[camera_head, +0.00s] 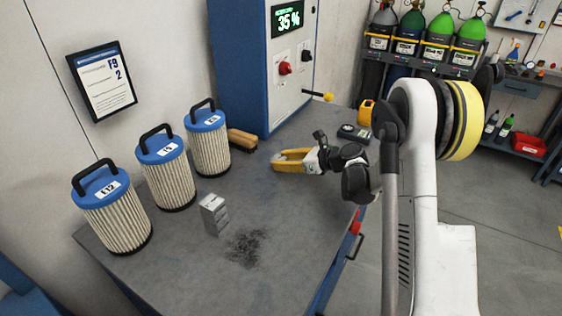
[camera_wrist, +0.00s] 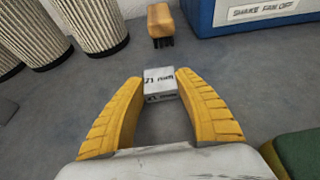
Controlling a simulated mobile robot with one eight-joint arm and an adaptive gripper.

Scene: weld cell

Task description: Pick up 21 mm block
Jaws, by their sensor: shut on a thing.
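The 21 mm block (camera_wrist: 161,87), a small light grey cube with "21 mm" printed on its faces, sits between my yellow fingertips in the wrist view. My gripper (camera_wrist: 157,79) is shut on it, one finger on each side. In the head view my gripper (camera_head: 279,161) is low over the grey bench top, at its middle right; the block cannot be made out there. How far the block is off the bench, if at all, I cannot tell.
Three blue-capped filter cartridges (camera_head: 166,170) stand along the left of the bench (camera_head: 283,235). A grey block (camera_head: 214,213) stands by dark dust (camera_head: 246,247). A brush (camera_head: 242,138) lies near the blue cabinet (camera_head: 238,65). A dark gauge-like device (camera_head: 354,132) lies behind my wrist.

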